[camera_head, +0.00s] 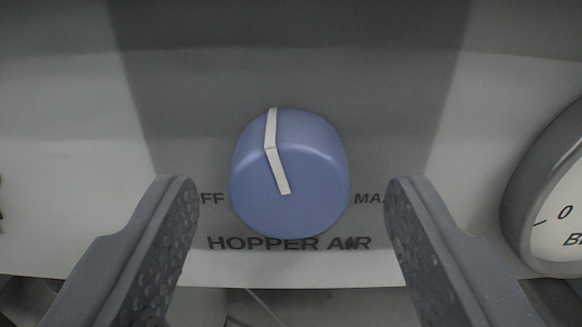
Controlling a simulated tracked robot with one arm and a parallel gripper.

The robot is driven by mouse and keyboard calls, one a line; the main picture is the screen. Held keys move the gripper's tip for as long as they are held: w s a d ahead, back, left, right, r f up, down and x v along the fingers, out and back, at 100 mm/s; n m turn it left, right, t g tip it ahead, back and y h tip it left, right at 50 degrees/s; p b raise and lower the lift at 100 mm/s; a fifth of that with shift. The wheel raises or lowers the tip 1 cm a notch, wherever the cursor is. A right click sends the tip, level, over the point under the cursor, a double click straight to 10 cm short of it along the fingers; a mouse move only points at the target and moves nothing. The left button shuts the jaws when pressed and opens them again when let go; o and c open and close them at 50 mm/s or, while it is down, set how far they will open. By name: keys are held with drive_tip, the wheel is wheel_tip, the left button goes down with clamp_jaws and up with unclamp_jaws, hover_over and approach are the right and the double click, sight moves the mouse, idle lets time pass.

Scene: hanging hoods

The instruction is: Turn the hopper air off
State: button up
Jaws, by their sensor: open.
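A blue knob (312,182) with a white pointer line stands on a light panel, in the middle of the view. The label HOPPER AIR (289,243) is printed below it. Part of OFF shows at its left and part of MAX at its right. The white line runs over the top of the knob and down its face, leaning slightly left of vertical at the top. My gripper (288,190) is open, with one dark grey, dimpled finger on each side of the knob. Clear gaps show between both fingers and the knob, and the fingers cover parts of the labels.
A round gauge (562,205) with a grey rim is partly in view at the right edge, beside my right finger. The panel's lower edge (300,284) runs below the label. A darker shadow lies on the panel (290,60) behind the knob. A small object is cut off at the left edge.

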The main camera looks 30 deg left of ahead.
drive_tip(key=shift+w+a+r, duration=0.1)
drive_tip(key=shift+w+a, duration=0.1)
drive_tip(key=shift+w, duration=0.1)
drive_tip(key=c, duration=1)
drive_tip(key=shift+o, duration=0.2)
